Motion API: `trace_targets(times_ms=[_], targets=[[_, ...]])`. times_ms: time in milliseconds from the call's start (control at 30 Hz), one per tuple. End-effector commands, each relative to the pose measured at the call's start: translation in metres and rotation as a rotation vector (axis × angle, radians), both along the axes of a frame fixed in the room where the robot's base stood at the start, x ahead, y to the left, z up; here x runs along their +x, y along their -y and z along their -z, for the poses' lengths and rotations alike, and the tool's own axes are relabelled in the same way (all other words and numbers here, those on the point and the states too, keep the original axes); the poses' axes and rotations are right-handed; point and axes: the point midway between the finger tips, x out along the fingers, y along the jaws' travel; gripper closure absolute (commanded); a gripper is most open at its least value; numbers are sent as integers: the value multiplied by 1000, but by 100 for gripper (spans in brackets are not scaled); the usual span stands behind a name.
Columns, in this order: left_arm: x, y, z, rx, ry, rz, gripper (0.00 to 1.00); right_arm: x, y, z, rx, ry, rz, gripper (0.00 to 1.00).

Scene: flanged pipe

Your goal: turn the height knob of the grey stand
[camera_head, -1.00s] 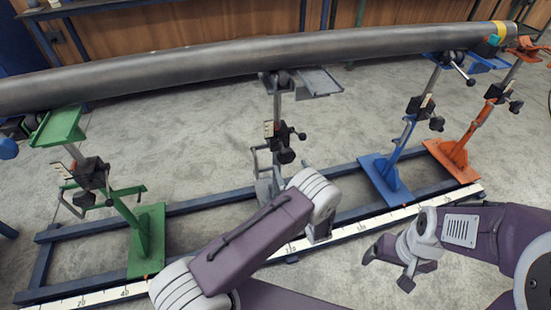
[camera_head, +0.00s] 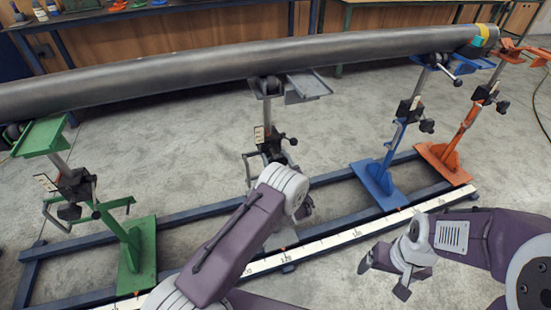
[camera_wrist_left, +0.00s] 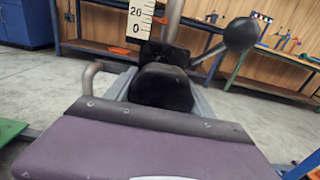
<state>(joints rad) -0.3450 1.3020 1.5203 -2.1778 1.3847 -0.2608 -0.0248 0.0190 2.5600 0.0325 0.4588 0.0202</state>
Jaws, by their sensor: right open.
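The grey stand (camera_head: 267,115) stands mid-picture in the head view under the pipe (camera_head: 200,72). Its black clamp block carries a lever with a black ball (camera_head: 293,141). In the left wrist view a rounded black knob (camera_wrist_left: 162,88) is close, straight ahead, with the ball lever (camera_wrist_left: 242,34) above right. My left gripper (camera_head: 303,207) is just in front of the stand's lower post, largely hidden by its own wrist. In the left wrist view its purple body and dark front edge lie below the knob; its fingertips do not show clearly. My right gripper (camera_head: 383,275) is open and empty, low on the right.
A green stand (camera_head: 137,255) is at left; blue (camera_head: 380,185) and orange (camera_head: 450,160) stands are at right. A dark floor frame (camera_head: 335,178) and white scale strip (camera_head: 350,235) run along the stands. Benches line the back. The floor between stands is open.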

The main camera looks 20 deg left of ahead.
Motion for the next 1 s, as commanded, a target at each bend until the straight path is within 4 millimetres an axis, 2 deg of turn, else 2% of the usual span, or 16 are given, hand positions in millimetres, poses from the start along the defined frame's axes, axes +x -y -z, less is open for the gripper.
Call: trace_targets(times_ms=[33, 67, 100, 467, 1000], targets=[[0, 0, 0, 0, 0, 1, 69, 0, 0, 0, 0, 0, 0, 16], [0, 0, 0, 0, 0, 1, 77, 0, 0, 0, 0, 0, 0, 16], [0, 0, 0, 0, 0, 1, 79, 0, 0, 0, 0, 0, 0, 16], [0, 0, 0, 75, -52, 1, 78, 0, 0, -3, 0, 0, 0, 16], [-2, -1, 0, 435, -297, 1, 78, 0, 0, -13, 0, 0, 0, 16]])
